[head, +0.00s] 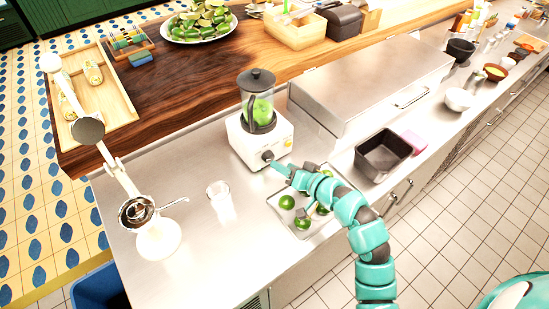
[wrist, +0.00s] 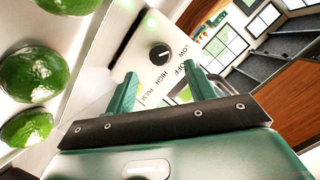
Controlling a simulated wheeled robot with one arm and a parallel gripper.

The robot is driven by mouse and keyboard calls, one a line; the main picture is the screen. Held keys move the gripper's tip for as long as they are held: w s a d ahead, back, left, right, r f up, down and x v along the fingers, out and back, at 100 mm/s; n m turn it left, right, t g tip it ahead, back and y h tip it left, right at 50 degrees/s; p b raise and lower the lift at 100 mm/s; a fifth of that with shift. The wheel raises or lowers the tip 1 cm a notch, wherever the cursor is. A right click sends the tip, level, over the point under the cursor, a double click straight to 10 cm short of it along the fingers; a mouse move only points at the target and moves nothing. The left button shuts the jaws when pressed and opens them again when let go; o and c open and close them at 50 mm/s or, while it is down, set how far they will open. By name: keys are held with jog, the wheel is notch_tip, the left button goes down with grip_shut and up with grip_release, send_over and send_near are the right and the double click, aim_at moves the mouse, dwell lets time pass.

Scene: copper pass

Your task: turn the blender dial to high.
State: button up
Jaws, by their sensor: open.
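The blender (head: 245,146) stands on the steel counter in the head view, a white base with a clear jar of green contents and a dark lid. Its dark round dial (head: 267,156) is on the front face. In the wrist view the dial (wrist: 160,53) shows with a short pale mark, and LOW, OFF, HIGH and PULSE are printed beside it. I cannot tell surely which word the mark faces. My gripper (wrist: 160,69) is open and empty, its two teal fingers apart in front of the dial panel. In the head view my gripper (head: 276,166) is close to the dial; contact is unclear.
A tray (head: 275,203) of limes lies under my forearm. A glass (head: 219,197) and a citrus press (head: 158,238) stand to the left. A steel box (head: 365,75) is right of the blender, with a black bin (head: 383,154) in front. Bare counter lies left of the blender.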

aim_at(271, 159)
jog(key=p+x, duration=0.1)
jog(key=x, duration=0.3)
jog(key=shift+w+a+r, duration=0.1)
jog(key=shift+w+a, duration=0.05)
jog(key=shift+a, duration=0.05)
jog(key=shift+w+a+f, duration=0.3)
jog(key=shift+w+a, duration=0.05)
jog(key=shift+w, duration=0.05)
jog(key=c, duration=1)
